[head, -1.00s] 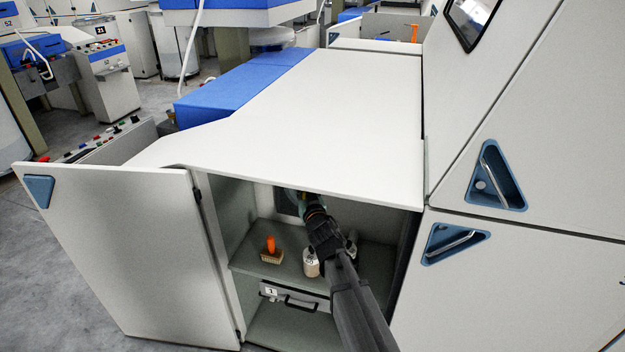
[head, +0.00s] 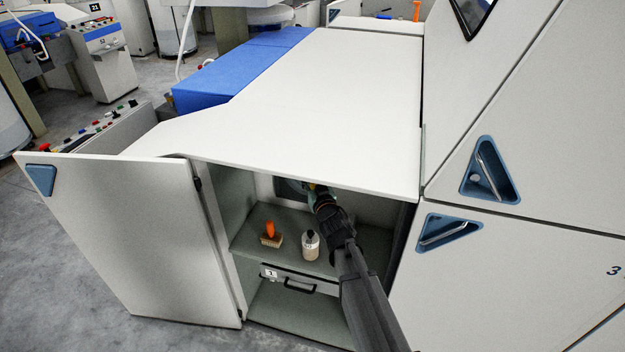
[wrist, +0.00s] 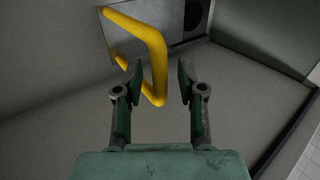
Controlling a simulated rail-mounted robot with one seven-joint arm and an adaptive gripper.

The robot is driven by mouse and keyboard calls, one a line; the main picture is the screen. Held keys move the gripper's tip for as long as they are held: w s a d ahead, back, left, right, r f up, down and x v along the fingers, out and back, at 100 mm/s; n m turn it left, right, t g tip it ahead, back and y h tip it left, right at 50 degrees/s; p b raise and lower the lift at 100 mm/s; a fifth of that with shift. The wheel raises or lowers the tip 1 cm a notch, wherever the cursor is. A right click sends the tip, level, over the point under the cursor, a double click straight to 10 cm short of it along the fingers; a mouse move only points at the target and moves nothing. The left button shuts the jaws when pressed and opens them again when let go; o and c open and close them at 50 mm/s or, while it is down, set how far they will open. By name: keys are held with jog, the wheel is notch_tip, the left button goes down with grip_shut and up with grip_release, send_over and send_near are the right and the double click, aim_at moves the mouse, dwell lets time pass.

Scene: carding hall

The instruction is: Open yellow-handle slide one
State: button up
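The yellow handle (wrist: 152,42) is a bent bar on a grey metal plate (wrist: 120,40) in the wrist view. A small bit of yellow shows by the gripper in the head view (head: 312,186). My gripper (wrist: 159,78) is open, with one finger on each side of the handle's near bar. I cannot tell whether either finger touches it. In the head view my gripper (head: 318,190) reaches into the upper part of the open cabinet, under the white top, and is partly hidden by my own arm.
A shelf (head: 285,222) below my arm holds an orange-handled brush (head: 270,233) and a white bottle (head: 310,246). Under it is a drawer (head: 300,284) marked 1. The cabinet door (head: 130,240) stands open at left. The white top (head: 320,110) lies close above my gripper.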

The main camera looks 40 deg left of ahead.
jog(key=shift+d, duration=0.1)
jog(key=v, duration=1.2)
